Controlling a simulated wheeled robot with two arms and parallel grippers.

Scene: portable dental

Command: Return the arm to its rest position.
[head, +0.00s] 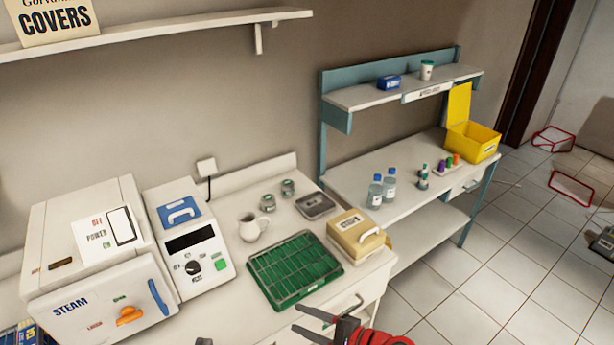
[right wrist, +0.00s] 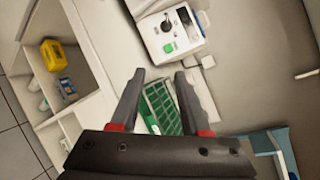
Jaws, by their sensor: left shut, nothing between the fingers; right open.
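My right gripper (head: 299,318) is open and empty at the bottom of the head view, in front of the counter's front edge as pictured. In the right wrist view its two fingers (right wrist: 161,82) are spread apart with nothing between them. The green rack tray (right wrist: 160,107) shows beyond the fingers, clear of them. My left gripper (head: 204,341) shows only as a small dark tip at the bottom edge of the head view. It is shut and holds nothing visible; most of it is out of frame.
The counter holds a steam sterilizer (head: 95,255), a control unit (head: 190,240), a white jug (head: 252,227), the green rack tray (head: 294,270) and a tan box (head: 352,232). A side bench (head: 410,195) carries bottles and a yellow bin (head: 472,138).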

